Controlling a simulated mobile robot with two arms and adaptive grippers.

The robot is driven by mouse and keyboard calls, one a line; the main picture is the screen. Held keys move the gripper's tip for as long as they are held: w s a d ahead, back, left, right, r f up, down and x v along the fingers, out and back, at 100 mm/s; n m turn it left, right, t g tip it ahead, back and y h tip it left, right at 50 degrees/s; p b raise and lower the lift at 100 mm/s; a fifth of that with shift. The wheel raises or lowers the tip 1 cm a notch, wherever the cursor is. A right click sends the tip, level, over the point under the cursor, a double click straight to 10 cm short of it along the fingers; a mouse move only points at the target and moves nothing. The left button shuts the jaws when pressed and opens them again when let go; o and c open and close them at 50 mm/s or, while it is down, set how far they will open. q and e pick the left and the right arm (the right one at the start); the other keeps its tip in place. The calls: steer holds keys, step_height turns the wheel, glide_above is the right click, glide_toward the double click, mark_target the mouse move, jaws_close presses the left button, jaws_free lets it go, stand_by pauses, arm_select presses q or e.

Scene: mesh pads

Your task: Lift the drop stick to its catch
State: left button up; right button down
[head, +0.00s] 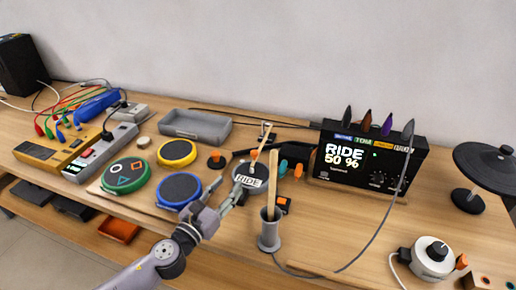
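My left gripper (241,186) reaches in from the lower left, its tips at the front of a dark round pad with a white RIDE label (249,181). A thin pale stick (264,137) slants above the back of this pad. A thicker wooden stick (273,180) stands nearly upright in a grey cup (269,236), just right of the gripper. I cannot tell which stick is the drop stick, and I cannot make out a catch. The gap between the fingers is too small to read, and contact with the pad is unclear. My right gripper is out of view.
Green-, yellow- and blue-rimmed pads (181,190) lie left of the gripper. A black module reading RIDE 50 % (368,160) stands behind right, its grey cable crossing the table. A grey tray (196,125) is at the back. Bare wood (350,235) lies right of the cup.

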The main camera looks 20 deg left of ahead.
mark_target(253, 156)
arm_select(q)
steer(key=w, duration=0.2)
steer(key=shift+w+d+r+p, duration=0.25)
steer(key=shift+w+p, duration=0.05)
steer(key=shift+w+d, duration=0.2)
steer(key=shift+w, duration=0.75)
steer(key=w, duration=0.3)
steer(key=w+d, duration=0.1)
steer(key=w, duration=0.2)
steer(key=shift+w+d+f+p, duration=0.15)
steer(key=shift+w+p, duration=0.2)
steer(key=w, duration=0.3)
steer(key=shift+w+d+f, duration=0.1)
steer(key=shift+w+d, duration=0.25)
steer(key=shift+w, duration=0.05)
steer(key=shift+w+d, duration=0.15)
steer(key=shift+w, duration=0.45)
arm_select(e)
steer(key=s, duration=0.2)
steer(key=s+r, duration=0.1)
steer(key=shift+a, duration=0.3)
arm_select(q)
steer(key=shift+c, duration=0.2)
steer(key=c, duration=0.7)
jaws_close()
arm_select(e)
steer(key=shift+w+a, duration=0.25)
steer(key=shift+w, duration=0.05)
